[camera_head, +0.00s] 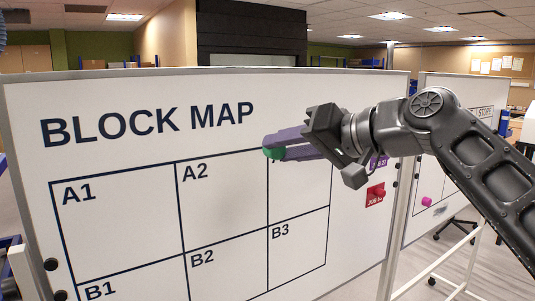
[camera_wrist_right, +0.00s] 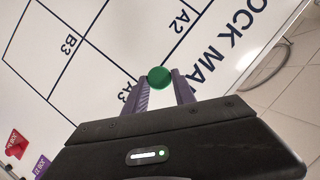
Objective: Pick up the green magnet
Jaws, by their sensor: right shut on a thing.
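The green magnet (camera_head: 273,153) is a small round piece at the tips of my right gripper (camera_head: 271,146), in front of the whiteboard near the A3 cell's top left. The right wrist view shows the green magnet (camera_wrist_right: 159,77) between the two purple fingertips (camera_wrist_right: 160,84), which are shut on it. I cannot tell whether the magnet still touches the board. The whiteboard (camera_head: 225,215) reads "BLOCK MAP" and has a grid with cells A1, A2, B1, B2 and B3 readable. My left gripper is not in view.
A red card (camera_head: 376,194) with a magnet and a purple card (camera_head: 379,162) hang at the board's right side. A second whiteboard (camera_head: 420,215) with a pink magnet (camera_head: 427,202) stands behind right.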

